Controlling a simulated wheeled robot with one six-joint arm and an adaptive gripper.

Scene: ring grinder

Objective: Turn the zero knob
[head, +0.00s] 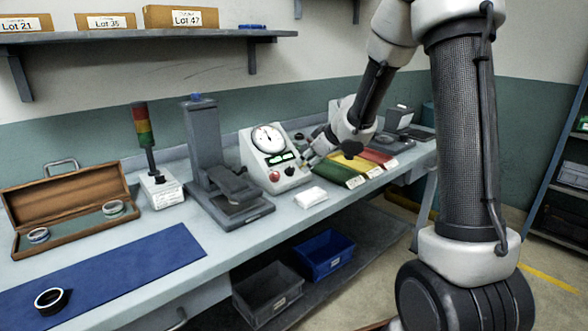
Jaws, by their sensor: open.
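A white gauge unit (252,150) stands on the workbench, with a round dial, a small green display (281,158) and controls on its sloped front. A red round control (275,176) and a dark knob (290,171) sit low on that front. I cannot read labels, so I cannot tell which one is the zero knob. My gripper (309,154) is open at the unit's right side, close to the display and the dark knob. I cannot tell whether its fingers touch the unit.
A white block (308,197) lies in front of the unit. Red, yellow and green trays (355,173) lie to the right. A dark press stand (214,170) and a signal light (146,140) stand left. An open wooden case (70,197) and a blue mat (120,262) are farther left.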

